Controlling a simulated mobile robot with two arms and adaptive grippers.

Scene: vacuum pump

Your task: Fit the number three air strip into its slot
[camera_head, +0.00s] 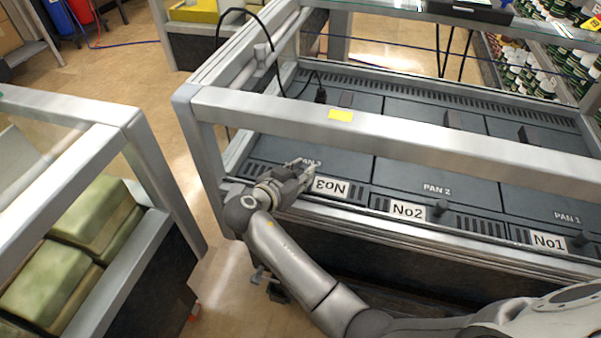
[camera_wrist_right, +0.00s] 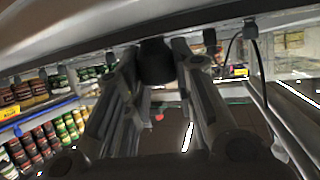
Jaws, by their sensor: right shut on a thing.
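The number three air strip (camera_head: 331,187) is at the front left edge of the machine, in front of the left pan marked PAN 3. Its white label appears turned round in the picture. My right gripper (camera_head: 303,173) is at the strip's left part, over the front edge. In the right wrist view a black knob (camera_wrist_right: 157,62) sits between the fingers, and the gripper is shut on it. The hand hides much of the strip, so I cannot tell whether it is seated in its slot. My left gripper is not in view.
The number two strip (camera_head: 407,210) and number one strip (camera_head: 549,241) lie along the front edge to the right, each with a black knob. A metal frame bar (camera_head: 390,135) crosses above the pans. A cart with green blocks (camera_head: 95,215) stands at the left.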

